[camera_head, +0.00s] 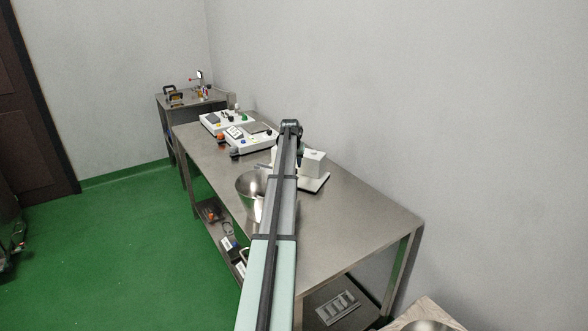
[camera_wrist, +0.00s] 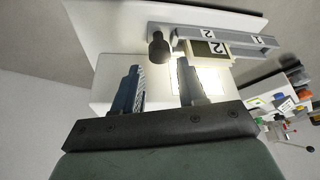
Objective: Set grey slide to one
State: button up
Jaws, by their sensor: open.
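The grey slide (camera_wrist: 235,38) is a long grey bar across the top of the wrist view, on a white device. It carries a "2" mark near its middle and a "1" mark near its right end. A dark round knob (camera_wrist: 157,48) stands at the left end of the bar. In the head view the arm hides most of that area.
A long steel table (camera_head: 350,225) runs along the wall. A white device (camera_head: 313,163) and a steel bowl (camera_head: 249,187) stand by the arm. Two white scales (camera_head: 250,136) are farther back. A smaller table (camera_head: 163,105) with small items is behind. The table's front right is clear.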

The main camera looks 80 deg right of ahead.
jog(key=shift+x, duration=2.1)
jog(key=shift+c, duration=0.3)
grip_shut()
